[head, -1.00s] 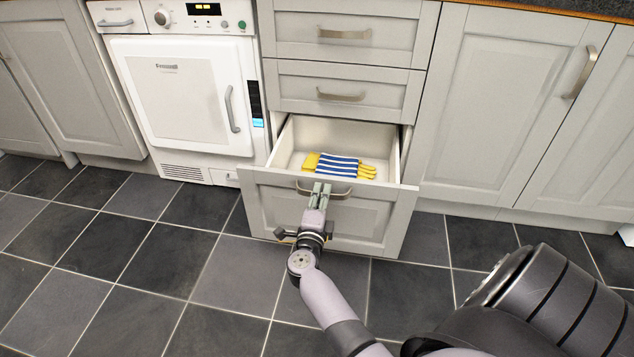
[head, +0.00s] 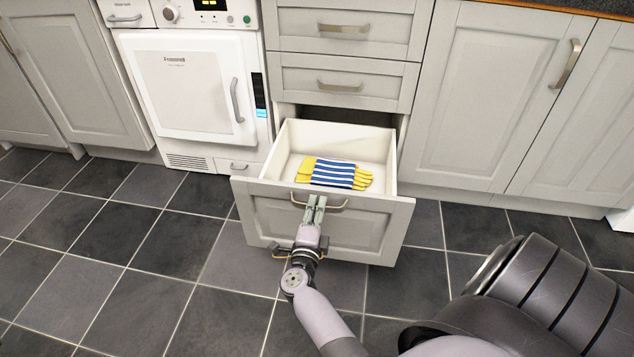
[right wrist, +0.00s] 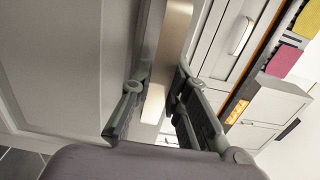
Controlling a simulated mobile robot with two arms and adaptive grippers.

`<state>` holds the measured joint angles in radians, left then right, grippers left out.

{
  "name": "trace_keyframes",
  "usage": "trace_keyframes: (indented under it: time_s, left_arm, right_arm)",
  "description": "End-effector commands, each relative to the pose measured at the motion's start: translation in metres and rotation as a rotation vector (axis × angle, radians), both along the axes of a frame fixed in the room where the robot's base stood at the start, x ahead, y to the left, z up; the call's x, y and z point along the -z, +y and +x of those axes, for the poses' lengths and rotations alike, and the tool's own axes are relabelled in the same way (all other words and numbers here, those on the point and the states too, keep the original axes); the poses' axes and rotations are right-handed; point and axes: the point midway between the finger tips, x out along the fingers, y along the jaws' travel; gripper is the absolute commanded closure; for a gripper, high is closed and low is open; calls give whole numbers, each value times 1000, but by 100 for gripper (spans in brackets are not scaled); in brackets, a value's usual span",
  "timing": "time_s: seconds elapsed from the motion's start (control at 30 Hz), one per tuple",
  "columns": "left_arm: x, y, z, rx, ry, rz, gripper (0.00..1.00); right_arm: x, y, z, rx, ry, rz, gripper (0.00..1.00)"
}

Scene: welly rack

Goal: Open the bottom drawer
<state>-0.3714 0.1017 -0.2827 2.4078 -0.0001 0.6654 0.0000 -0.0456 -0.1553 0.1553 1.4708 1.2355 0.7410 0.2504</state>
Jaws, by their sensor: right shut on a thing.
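The bottom drawer (head: 270,222) stands well out from the cabinet, its white inside showing. Its metal handle (head: 336,206) runs along the upper part of the front. My right gripper (head: 315,204) is shut on this handle near its middle. In the right wrist view the handle (right wrist: 167,60) passes between the two fingers of my right gripper (right wrist: 160,105). A yellow, blue and white striped glove or pair of gloves (head: 333,173) lies in the drawer. My left gripper is not in view.
Two closed drawers (head: 341,86) sit above the open one. A white dryer-like appliance (head: 188,85) stands to the left and closed cupboard doors (head: 485,95) to the right. The dark tiled floor (head: 130,260) in front is clear.

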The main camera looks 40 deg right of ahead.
Motion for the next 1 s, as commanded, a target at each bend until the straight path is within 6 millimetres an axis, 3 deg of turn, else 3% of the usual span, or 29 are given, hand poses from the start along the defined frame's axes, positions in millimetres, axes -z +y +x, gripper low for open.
trace_keyframes:
  time_s: [0.07,0.1,0.4,0.77,1.0]
  left_arm:
    - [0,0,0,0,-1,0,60]
    - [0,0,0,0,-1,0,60]
    - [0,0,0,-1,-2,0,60]
    - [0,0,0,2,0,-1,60]
    - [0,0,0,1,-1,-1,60]
  right_arm:
    - [1,1,1,-3,1,2,100]
    - [1,1,1,-3,1,2,83]
    - [0,0,0,-1,1,1,63]
    - [1,3,-2,-1,1,2,63]
    - [2,28,-24,-1,3,3,63]
